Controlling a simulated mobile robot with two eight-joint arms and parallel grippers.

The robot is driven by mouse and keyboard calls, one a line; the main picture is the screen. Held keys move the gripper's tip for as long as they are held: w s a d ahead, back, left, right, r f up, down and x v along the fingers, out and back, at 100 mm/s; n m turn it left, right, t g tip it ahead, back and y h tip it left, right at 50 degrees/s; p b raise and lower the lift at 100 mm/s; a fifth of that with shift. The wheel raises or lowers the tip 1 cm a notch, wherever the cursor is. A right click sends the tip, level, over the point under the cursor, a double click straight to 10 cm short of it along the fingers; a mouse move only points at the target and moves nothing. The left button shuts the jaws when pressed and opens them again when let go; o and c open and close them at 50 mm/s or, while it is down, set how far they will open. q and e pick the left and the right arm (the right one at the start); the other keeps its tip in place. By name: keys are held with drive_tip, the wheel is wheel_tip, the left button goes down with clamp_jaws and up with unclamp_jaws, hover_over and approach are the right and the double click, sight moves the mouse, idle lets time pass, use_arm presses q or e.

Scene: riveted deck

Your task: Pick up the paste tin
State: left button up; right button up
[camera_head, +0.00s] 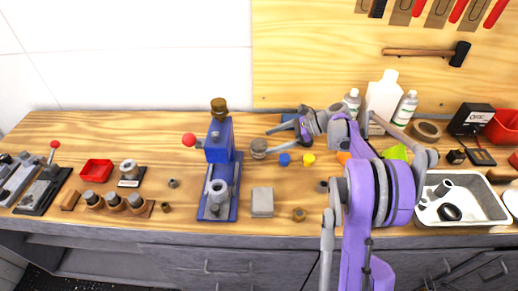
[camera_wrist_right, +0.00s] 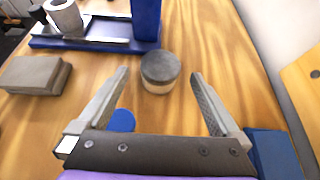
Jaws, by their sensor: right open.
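The paste tin, which I take to be the small round tin with a grey lid (camera_head: 259,148), stands upright on the wooden bench, just right of the blue press. In the right wrist view the tin (camera_wrist_right: 160,72) lies just beyond the fingertips, roughly centred between them. My right gripper (camera_head: 271,139) is open and empty, its two fingers pointing toward the tin and spread wider than it. The tin looks apart from both fingers. My left gripper is not in view.
The blue press (camera_head: 219,150) stands close left of the tin. A blue disc (camera_head: 285,159) and a yellow piece (camera_head: 308,159) lie near the right gripper. A grey block (camera_head: 262,202) sits nearer the front edge. White bottles (camera_head: 382,97) stand behind my right arm.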

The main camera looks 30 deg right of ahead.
sight(261, 144)
drive_tip(key=x, duration=0.5)
drive_tip(key=shift+w+a, duration=0.2)
drive_tip(key=shift+w, duration=0.05)
drive_tip(key=c, duration=1.5)
